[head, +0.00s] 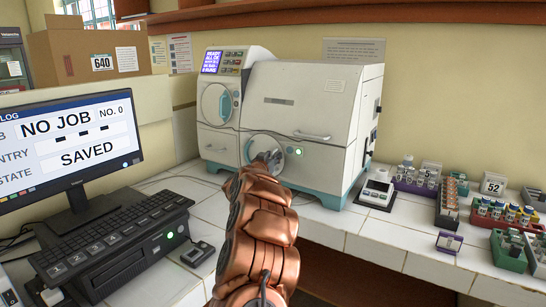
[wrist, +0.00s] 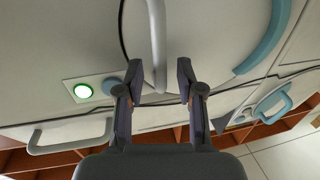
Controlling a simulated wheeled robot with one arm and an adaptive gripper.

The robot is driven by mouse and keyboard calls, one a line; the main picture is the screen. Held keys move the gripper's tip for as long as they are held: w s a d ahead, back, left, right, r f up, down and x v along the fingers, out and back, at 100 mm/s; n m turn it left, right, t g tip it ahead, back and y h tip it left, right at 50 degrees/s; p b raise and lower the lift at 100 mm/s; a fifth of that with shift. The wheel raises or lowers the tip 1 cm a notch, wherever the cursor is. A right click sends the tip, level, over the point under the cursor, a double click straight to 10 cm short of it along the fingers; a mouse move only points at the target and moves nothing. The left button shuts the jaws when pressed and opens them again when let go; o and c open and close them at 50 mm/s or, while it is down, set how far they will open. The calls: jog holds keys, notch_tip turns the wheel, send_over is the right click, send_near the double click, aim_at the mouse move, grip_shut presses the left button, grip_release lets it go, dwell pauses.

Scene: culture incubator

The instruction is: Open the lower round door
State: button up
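The lower round door (head: 257,141) is on the front of the white incubator, mostly hidden behind my arm in the head view. In the wrist view its pale face (wrist: 205,35) fills the top, with a teal curved piece (wrist: 268,42) at its right. A light grey bar handle (wrist: 157,40) runs down the door face. My gripper (wrist: 160,78) is open, with the bar's end between its two fingers and a gap on each side. The gripper also shows at the door in the head view (head: 273,160). The door looks shut.
The incubator (head: 300,85) has an upper round door (head: 212,103) with a teal handle, a drawer handle (head: 312,136) and a green lit button (wrist: 83,91). A monitor (head: 70,140) and keyboard (head: 110,230) stand left. Vial racks (head: 415,182) and a small scale (head: 377,190) stand right.

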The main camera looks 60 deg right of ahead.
jog(key=shift+w+d, duration=0.1)
jog(key=shift+d, duration=0.2)
jog(key=shift+c, duration=0.4)
grip_shut()
